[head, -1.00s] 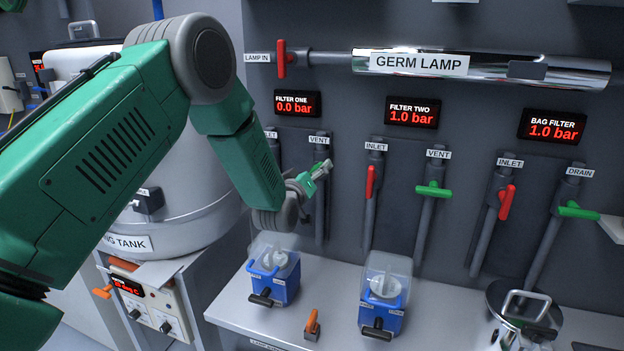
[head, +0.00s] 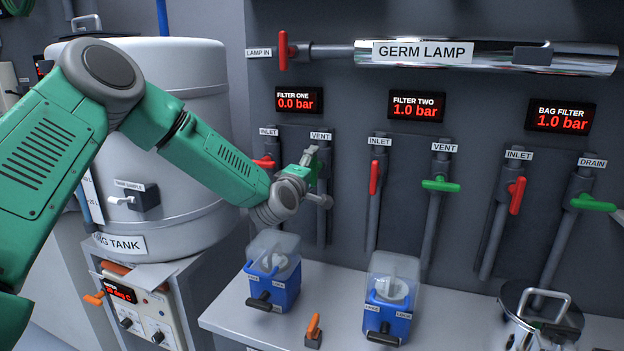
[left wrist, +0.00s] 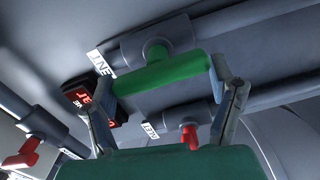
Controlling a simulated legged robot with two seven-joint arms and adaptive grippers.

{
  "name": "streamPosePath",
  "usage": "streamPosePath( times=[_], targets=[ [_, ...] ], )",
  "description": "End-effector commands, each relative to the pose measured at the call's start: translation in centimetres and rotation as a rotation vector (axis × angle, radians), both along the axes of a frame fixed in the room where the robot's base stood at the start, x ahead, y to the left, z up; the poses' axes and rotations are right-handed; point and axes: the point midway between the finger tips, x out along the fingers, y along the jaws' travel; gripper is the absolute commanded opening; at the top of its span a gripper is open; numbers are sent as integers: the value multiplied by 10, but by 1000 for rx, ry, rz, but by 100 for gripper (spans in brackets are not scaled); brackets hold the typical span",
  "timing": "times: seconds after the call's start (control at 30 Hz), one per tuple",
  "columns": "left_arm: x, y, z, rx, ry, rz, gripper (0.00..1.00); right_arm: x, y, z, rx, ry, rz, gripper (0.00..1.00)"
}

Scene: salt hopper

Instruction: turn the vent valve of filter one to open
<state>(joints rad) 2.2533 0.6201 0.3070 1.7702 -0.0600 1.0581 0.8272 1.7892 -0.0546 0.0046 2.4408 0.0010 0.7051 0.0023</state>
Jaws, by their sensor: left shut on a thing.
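The filter one vent valve has a green handle (left wrist: 160,72) on a grey pipe (head: 322,225) below the VENT label (head: 320,136). My left gripper (head: 315,176) is at this valve. In the left wrist view its two fingers close on the ends of the green handle. There the handle lies roughly along the pipe, not across it. In the head view my gripper hides most of the handle. The filter one display (head: 299,100) reads 0.0 bar.
The red filter one inlet handle (head: 264,162) sits just left of my gripper. The filter two inlet (head: 374,177) and vent (head: 440,185) handles are to the right. A large tank (head: 170,190) is behind my arm.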

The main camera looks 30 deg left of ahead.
Motion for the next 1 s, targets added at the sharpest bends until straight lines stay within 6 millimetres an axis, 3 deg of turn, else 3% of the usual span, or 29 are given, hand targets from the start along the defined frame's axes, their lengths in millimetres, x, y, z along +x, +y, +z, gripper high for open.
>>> streamPosePath(
  times=[0.3, 0.83, 0.87, 0.9, 1.0],
  targets=[
    [1, -2, -1, -114, -26, -2, 47, 0, 0, -13, 0, 0, 0, 40],
    [0, -5, -3, -131, -25, -8, 47, 0, 0, -14, 0, 0, 0, 40],
    [0, -5, -3, -131, -24, -8, 86, 0, 0, -14, 0, 0, 0, 40],
    [0, -5, -3, -131, -24, -8, 94, 0, 0, -14, 0, 0, 0, 40],
    [0, -4, -3, -130, -25, -7, 94, 0, 0, -14, 0, 0, 0, 40]
  ],
)
